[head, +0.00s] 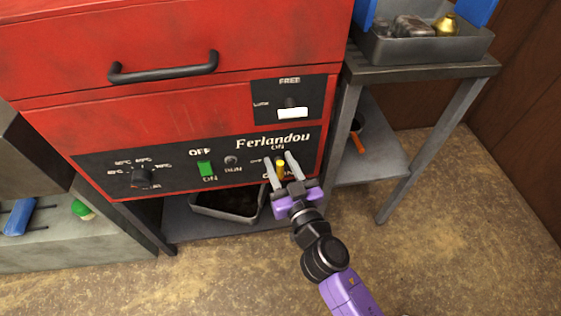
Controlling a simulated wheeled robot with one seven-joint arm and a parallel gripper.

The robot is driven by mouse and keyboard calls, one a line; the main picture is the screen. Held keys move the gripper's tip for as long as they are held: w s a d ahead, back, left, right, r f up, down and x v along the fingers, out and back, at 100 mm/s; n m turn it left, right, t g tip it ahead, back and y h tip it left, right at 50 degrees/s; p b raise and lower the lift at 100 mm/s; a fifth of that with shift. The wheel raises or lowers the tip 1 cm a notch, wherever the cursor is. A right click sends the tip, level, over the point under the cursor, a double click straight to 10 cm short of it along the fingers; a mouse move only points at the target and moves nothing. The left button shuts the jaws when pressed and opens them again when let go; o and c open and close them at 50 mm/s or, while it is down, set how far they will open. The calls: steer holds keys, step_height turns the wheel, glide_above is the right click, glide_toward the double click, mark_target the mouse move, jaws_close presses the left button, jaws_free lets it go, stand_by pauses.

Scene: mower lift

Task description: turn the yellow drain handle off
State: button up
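The yellow drain handle (281,170) is a small yellow lever on the black control panel (180,175) of the red machine, under the label ON. It points roughly up and down in the picture. Lettering below it is partly hidden by my gripper. My gripper (282,163) has its two grey fingers apart, one on each side of the yellow handle. I cannot tell whether either finger touches it.
A grey tray (228,212) sits below the machine. A grey metal table (420,70) stands at the right. Floor at the front right is clear.

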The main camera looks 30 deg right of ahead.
jaws_close()
steer(key=shift+a+n, duration=0.1)
steer(key=shift+n, duration=0.2)
steer(key=shift+w+a+r+n+g+p, duration=0.1)
steer(key=shift+a+n+g+p, duration=0.05)
steer(key=shift+n+p, duration=0.35)
steer(key=shift+a+n+g+p, duration=0.15)
steer(key=shift+n+p, duration=0.25)
steer(key=shift+n, duration=0.2)
steer(key=n, duration=0.1)
steer(key=n+p, duration=0.1)
steer(key=n, duration=0.1)
steer(key=shift+w+a+g, duration=0.1)
steer(key=shift+a+g, duration=0.2)
steer(key=shift+w+a+f+n+g+h+p, duration=0.2)
steer(key=shift+f+n+h+p, duration=0.25)
steer(key=shift+n, duration=1.2)
steer(key=shift+s+a+f+n+g+h+p, duration=0.15)
steer(key=shift+f+n+g+h+p, duration=0.25)
steer(key=shift+n, duration=1.3)
steer(key=shift+w+a+f+n+g+h+p, duration=0.15)
steer(key=shift+f+n+h+p, duration=0.3)
steer(key=shift+n, duration=1.2)
